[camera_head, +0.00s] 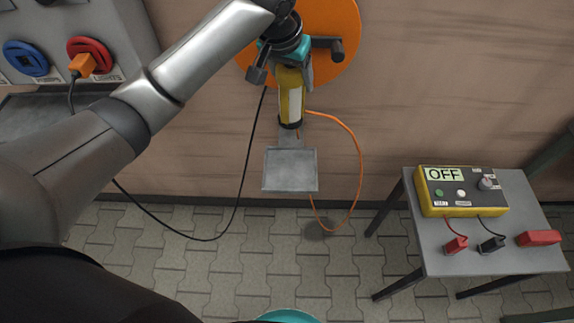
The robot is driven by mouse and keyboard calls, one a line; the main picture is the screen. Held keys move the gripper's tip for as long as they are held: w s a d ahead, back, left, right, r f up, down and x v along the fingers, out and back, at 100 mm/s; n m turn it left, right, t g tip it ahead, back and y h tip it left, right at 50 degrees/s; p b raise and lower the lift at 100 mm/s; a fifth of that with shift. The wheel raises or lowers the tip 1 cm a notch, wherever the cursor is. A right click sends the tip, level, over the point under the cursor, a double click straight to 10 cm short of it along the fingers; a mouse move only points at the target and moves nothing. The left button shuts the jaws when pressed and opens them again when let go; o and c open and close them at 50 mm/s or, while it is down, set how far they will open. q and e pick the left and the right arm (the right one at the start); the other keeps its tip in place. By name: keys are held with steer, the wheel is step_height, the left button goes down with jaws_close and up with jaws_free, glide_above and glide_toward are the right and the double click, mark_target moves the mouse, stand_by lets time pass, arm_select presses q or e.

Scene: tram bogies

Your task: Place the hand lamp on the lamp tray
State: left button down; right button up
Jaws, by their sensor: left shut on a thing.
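My left gripper (284,66) comes in from the upper left and is shut on the hand lamp (291,95). The lamp has a yellow body with a pale face and a dark end, and it points down in the picture. Its upper part is hidden by the gripper. The lamp tray (290,183) is a small grey square tray on a bracket, just below the lamp in the picture. Its visible surface is empty. The lamp's dark end overlaps the bracket in view; I cannot tell whether they touch. My right gripper is not in view.
An orange disc with a crank (345,22) is on the wall behind the gripper. An orange cable (359,165) loops right of the tray, and a black cable (243,180) hangs left. A grey table (440,262) with a yellow tester (460,205) stands at right. A socket panel is upper left.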

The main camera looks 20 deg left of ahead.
arm_select(q)
step_height(320, 180, down, 21)
steer(key=b, duration=0.5)
steer(key=shift+w+b, duration=0.25)
steer(key=shift+b, duration=0.15)
steer(key=shift+c, duration=2.2)
jaws_free()
steer(key=o, duration=0.3)
steer(key=shift+o, duration=0.5)
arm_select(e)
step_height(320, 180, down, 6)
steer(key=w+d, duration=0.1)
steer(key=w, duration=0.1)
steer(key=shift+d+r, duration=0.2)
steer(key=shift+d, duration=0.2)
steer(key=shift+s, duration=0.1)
arm_select(q)
steer(key=shift+r, duration=0.15)
